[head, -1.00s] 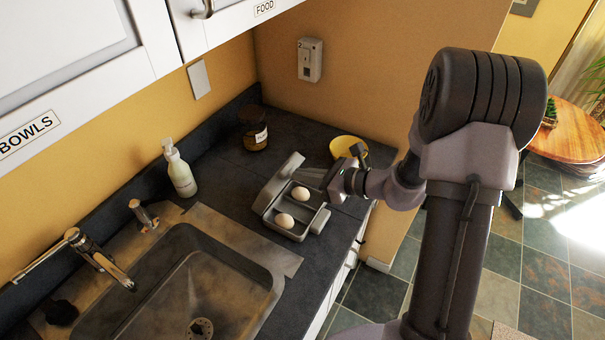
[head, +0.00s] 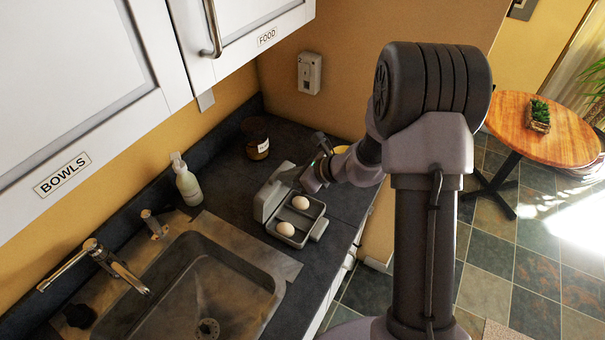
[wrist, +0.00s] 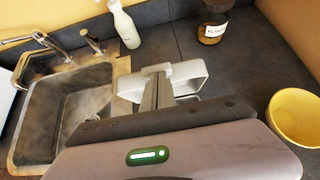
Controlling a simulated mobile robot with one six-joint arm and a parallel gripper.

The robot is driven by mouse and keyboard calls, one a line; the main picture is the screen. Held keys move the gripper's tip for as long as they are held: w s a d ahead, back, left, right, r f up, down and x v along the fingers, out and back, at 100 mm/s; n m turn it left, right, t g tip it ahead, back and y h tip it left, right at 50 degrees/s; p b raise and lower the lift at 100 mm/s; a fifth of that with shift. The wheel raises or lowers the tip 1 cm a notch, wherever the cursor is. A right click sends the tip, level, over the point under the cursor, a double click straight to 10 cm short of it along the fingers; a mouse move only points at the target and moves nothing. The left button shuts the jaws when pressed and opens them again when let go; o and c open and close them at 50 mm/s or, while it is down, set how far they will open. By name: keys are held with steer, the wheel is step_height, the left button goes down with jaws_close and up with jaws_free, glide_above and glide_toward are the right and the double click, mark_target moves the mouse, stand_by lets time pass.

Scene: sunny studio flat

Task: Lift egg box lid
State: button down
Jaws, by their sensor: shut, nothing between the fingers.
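The grey egg box (head: 312,216) sits open on the dark counter to the right of the sink. Two pale eggs, one (head: 300,202) behind the other (head: 285,229), lie in its tray. Its lid (head: 268,197) stands raised along the tray's left side; the lid also shows in the wrist view (wrist: 190,70) as a pale frame. My gripper (head: 299,187) is above the back of the box, beside the lid. In the wrist view the fingers (wrist: 157,80) are shut and empty at the lid. Whether they touch it is unclear.
The sink (head: 200,285) and faucet (head: 115,265) are left of the box. A soap bottle (head: 187,182) and a dark jar (head: 255,140) stand behind. A yellow bowl (wrist: 297,117) is at the right in the wrist view. Wall cupboards (head: 80,90) overhang the counter.

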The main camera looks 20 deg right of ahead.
mark_target(275, 173)
steer(key=w+a+p, duration=0.1)
steer(key=p, duration=0.1)
steer(key=w+a+r+g+h+p, duration=0.1)
steer(key=p, duration=0.1)
steer(key=shift+w+a+r, duration=0.1)
steer(key=shift+w+a, duration=0.05)
steer(key=shift+a, duration=0.05)
steer(key=shift+w+a+g+h+p, duration=0.25)
steer(key=shift+g+h+p, duration=0.1)
steer(key=shift+g+h, duration=0.05)
steer(key=shift+w+a+f, duration=0.4)
steer(key=shift+w+a, duration=0.25)
steer(key=shift+w, duration=0.05)
